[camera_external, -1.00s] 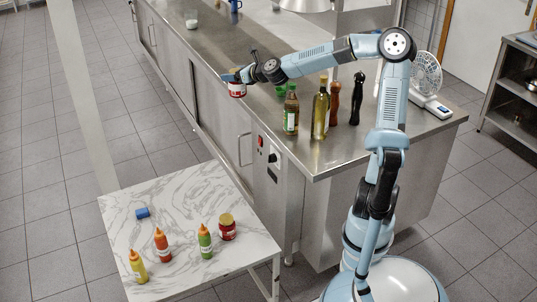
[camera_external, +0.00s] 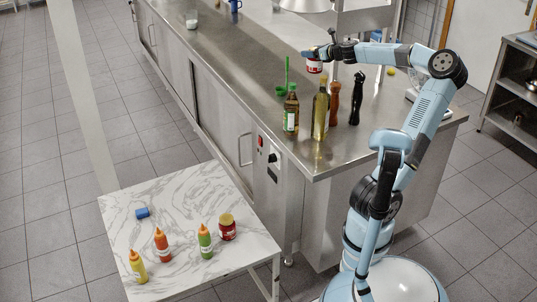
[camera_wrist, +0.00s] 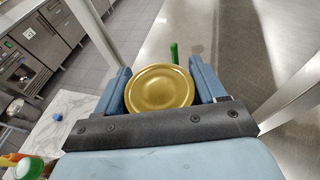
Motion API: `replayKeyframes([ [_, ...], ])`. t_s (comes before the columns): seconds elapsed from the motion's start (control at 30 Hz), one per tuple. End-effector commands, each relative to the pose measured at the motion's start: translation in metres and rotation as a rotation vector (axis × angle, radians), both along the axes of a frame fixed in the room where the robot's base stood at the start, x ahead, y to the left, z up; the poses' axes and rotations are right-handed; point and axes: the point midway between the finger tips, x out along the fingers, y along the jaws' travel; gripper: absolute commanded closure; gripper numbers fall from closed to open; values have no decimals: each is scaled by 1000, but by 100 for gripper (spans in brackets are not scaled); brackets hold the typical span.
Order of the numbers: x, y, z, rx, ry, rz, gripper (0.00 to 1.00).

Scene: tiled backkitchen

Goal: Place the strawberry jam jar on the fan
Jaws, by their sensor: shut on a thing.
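My gripper (camera_external: 313,54) is shut on a red jar with a white label, taken as the strawberry jam jar (camera_external: 314,67), and holds it above the steel counter. In the wrist view the jar's round gold lid (camera_wrist: 160,89) sits between the two blue fingers. The fan (camera_external: 412,95) stands at the counter's right end. My arm hides most of it, leaving a little of its white part in sight. The held jar is to the left of the fan.
A green bottle (camera_external: 291,110), an oil bottle (camera_external: 320,110), a brown mill (camera_external: 334,102) and a black mill (camera_external: 357,98) stand on the counter below my arm. A marble table (camera_external: 180,200) holds squeeze bottles and another red jar (camera_external: 227,227).

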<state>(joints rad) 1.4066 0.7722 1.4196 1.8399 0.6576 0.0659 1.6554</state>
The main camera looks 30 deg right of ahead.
Motion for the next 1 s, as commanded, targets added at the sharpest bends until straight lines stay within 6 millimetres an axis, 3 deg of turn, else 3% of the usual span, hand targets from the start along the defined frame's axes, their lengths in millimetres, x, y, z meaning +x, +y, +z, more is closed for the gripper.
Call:
replayKeyframes([
  [0.03, -4, -23, -4, 3, -1, -14, 100],
  [0.2, -22, -89, -22, 3, -1, -48, 100],
  [0.4, -53, -162, -48, 4, -1, -91, 100],
  [0.53, -80, -201, -73, 6, 0, -120, 100],
  [0.6, -97, -214, -90, 6, -1, -138, 100],
  [0.77, -135, -218, -115, 3, -2, -183, 100],
  [0.87, -159, -214, -115, -1, -2, -209, 100],
  [1.0, -188, -209, -100, -6, -4, -235, 100],
])
